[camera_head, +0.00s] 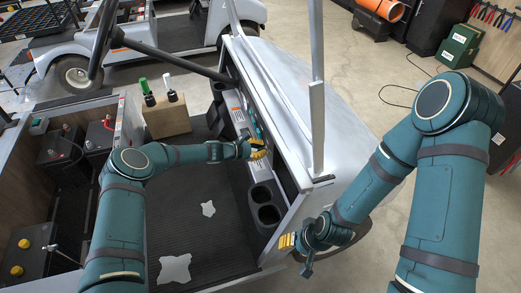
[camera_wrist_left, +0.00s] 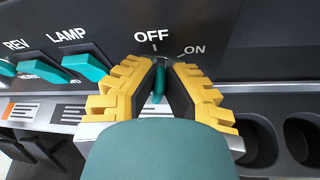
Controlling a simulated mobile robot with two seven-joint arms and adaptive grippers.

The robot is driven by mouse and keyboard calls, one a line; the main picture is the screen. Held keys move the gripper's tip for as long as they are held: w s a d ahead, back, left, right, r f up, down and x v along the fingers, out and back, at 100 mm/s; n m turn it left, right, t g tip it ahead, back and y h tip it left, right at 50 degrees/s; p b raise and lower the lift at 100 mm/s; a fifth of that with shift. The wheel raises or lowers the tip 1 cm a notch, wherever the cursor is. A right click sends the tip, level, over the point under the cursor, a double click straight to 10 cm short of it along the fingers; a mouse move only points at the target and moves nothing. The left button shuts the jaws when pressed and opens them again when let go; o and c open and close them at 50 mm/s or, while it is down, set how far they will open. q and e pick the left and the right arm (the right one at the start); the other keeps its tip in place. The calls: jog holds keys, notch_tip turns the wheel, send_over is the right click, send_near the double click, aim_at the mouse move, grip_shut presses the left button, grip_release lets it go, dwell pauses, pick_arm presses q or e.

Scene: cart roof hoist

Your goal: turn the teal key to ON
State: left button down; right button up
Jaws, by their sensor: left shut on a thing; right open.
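The teal key (camera_wrist_left: 158,84) is on the dark dash panel (camera_wrist_left: 260,60) in the left wrist view. It stands nearly upright, below the OFF label (camera_wrist_left: 151,37). The ON label (camera_wrist_left: 194,50) is up and to its right. My left gripper (camera_wrist_left: 157,82) has its yellow fingers shut on the key, one on each side, hiding part of it. In the head view my left gripper (camera_head: 258,148) is at the cart's dash, and the key is hidden there. My right gripper (camera_head: 296,250) is open and empty, outside the cart near its front corner.
Teal rocker switches (camera_wrist_left: 79,66) marked REV and LAMP sit left of the key. Cup holders (camera_head: 266,204) are beside the dash. A wooden block with handles (camera_head: 167,118) stands beyond my left arm.

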pick_arm(q)
jog(key=shift+s+d+f+m+t+b, duration=0.1)
jog(key=shift+s+f+m+t+b, duration=0.1)
jog(key=shift+m+t+b, duration=1.05)
jog(key=shift+s+d+f+m+t+b, duration=0.15)
jog(key=shift+m+t+b, duration=0.5)
jog(key=shift+m, duration=1.1)
jog(key=shift+a+r, duration=0.1)
jog(key=c, duration=1.1)
grip_release()
jog(key=shift+o, duration=0.2)
jog(key=v, duration=1.2)
